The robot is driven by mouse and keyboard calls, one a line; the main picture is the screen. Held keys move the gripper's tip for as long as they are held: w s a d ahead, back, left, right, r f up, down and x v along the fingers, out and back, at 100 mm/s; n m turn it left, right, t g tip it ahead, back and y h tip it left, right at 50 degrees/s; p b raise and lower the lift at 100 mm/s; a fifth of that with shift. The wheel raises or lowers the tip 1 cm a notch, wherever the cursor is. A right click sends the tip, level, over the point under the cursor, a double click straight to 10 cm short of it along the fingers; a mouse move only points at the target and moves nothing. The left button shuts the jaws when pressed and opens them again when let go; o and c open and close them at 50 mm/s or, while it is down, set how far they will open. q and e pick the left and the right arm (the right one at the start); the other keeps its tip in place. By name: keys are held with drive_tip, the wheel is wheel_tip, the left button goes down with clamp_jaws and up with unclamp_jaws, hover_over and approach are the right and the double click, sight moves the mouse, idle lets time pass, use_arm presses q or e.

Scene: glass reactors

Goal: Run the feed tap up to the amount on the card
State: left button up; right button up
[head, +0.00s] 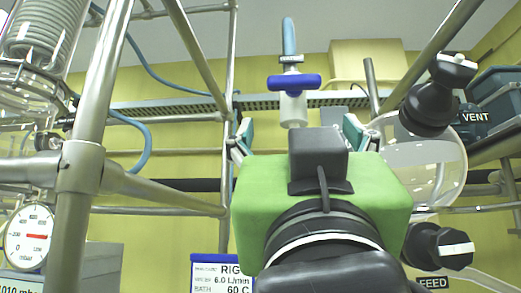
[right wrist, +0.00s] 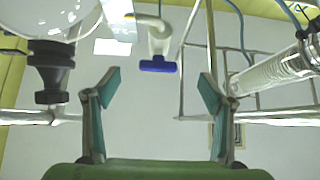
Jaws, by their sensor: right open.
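The FEED label (head: 433,283) is at the lower right of the head view, partly cut off. Just above it is a black tap knob (head: 425,245) with a white pointer bar. A white card (head: 222,272) with blue edging reads "RIG", "6.0 L/min" and "BATH 60 C"; my right arm partly covers it. My right gripper (head: 300,138) is open and empty, left of the feed knob and apart from it. In the right wrist view my right gripper (right wrist: 158,95) has its fingers wide apart, below a blue-handled tap (right wrist: 158,66). My left gripper is not in view.
A second black knob (head: 428,108) by the VENT label (head: 475,117) is above the feed knob, with a round glass vessel (head: 425,165) between them. The blue-handled tap (head: 293,84) hangs beyond my gripper. Steel frame tubes (head: 92,130) and a dial gauge (head: 29,236) are at left.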

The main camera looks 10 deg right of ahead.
sight(295, 81)
drive_tip(key=p+x, duration=0.2)
drive_tip(key=x, duration=0.1)
drive_tip(key=s+r+p+x, duration=0.1)
drive_tip(key=p+x, duration=0.2)
drive_tip(key=x, duration=0.1)
drive_tip(key=r+p+x, duration=0.1)
drive_tip(key=p+x, duration=0.2)
drive_tip(key=x, duration=0.1)
drive_tip(key=shift+s+r, duration=0.1)
drive_tip(key=shift+s, duration=0.15)
drive_tip(key=shift+w+r+p, duration=0.1)
drive_tip(key=shift+r+p, duration=0.2)
drive_tip(key=shift+r, duration=0.05)
drive_tip(key=shift+a+r, duration=0.1)
drive_tip(key=shift+r, duration=0.2)
drive_tip(key=shift+w+f, duration=0.1)
drive_tip(key=shift+w, duration=0.25)
drive_tip(key=c, duration=1.1)
